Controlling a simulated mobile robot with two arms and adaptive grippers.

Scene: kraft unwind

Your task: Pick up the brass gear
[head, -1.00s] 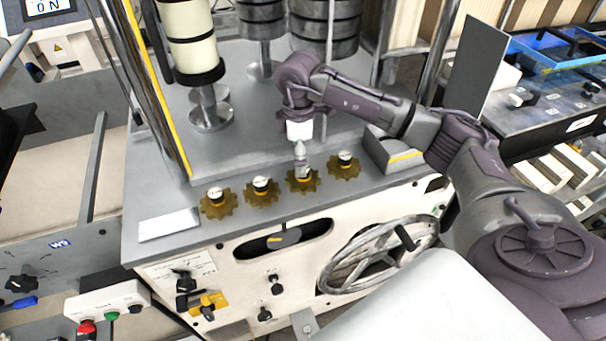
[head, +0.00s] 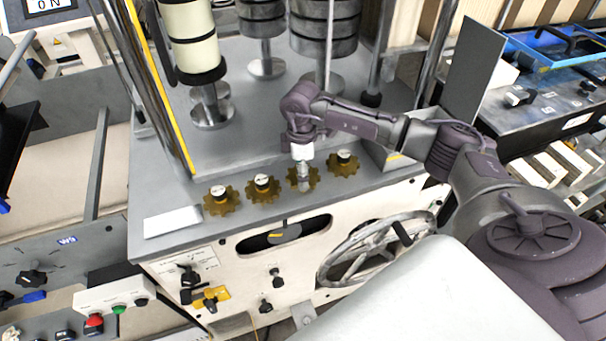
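Several brass gears stand in a row along the front of the grey machine top, most with a white-topped hub: the far left gear (head: 221,209), the second gear (head: 263,197), the third gear (head: 314,177) and the far right gear (head: 344,169). My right gripper (head: 304,186) points down at the third gear, and its fingers cover the hub and the middle of that gear. The fingers are too small and overlapped to tell whether they are open, shut or touching it. My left gripper is not in view.
Rollers on posts (head: 211,115) and dark stacked discs (head: 325,25) stand behind the gears. A yellow-edged upright (head: 160,100) rises at left. A white plate (head: 173,222) lies left of the gears. A spoked handwheel (head: 375,248) is on the front panel below.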

